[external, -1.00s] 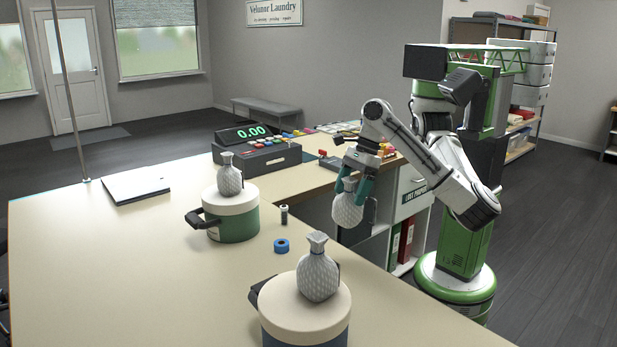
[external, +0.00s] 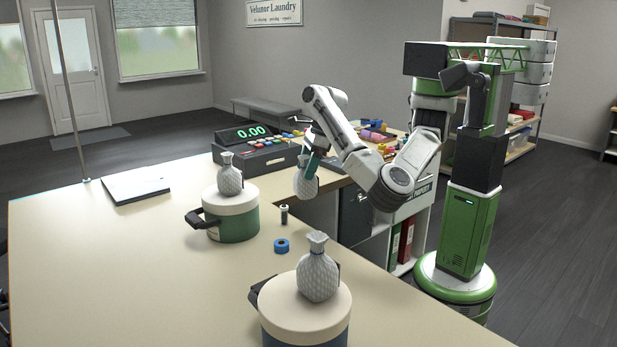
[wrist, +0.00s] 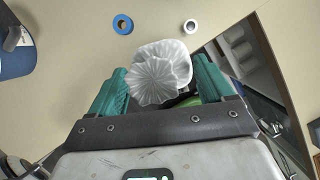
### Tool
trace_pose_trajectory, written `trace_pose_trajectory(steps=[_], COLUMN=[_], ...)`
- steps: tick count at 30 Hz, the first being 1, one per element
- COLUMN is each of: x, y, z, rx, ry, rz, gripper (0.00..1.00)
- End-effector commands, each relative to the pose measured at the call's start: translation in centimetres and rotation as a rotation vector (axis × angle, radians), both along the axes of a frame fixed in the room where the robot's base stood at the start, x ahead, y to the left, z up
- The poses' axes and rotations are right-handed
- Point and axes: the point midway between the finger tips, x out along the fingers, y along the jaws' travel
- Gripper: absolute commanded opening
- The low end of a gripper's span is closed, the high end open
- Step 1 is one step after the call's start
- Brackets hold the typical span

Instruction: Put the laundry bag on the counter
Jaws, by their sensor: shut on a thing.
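My gripper (external: 312,168) is shut on a pale grey laundry bag (external: 304,184), gathered at the neck. The bag hangs below the teal fingers, near the inner edge of the counter (external: 100,260) in the external view. In the wrist view the bag's ruffled top (wrist: 158,78) sits between the two fingers of my gripper (wrist: 165,85), with counter surface beyond it. Whether the bag touches the counter cannot be told. Two similar bags stand on round lidded tubs: one on the green tub (external: 229,180), one on the blue tub (external: 317,274).
The counter's left middle is bare.

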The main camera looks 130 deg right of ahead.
Motion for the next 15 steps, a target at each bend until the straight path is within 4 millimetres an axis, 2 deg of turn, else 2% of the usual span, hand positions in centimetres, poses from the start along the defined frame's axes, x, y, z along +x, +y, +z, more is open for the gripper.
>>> trace_pose_trajectory(steps=[1,8,15], x=[-0.7,-4.5,-10.4], y=[-2.0,-9.9,-17.2], z=[0.0,0.1,0.2], rx=[0.003,0.011,0.016], ry=[0.0,-0.003,-0.015], rz=[-0.033,-0.144,-0.261], gripper=[0.0,0.0,0.0])
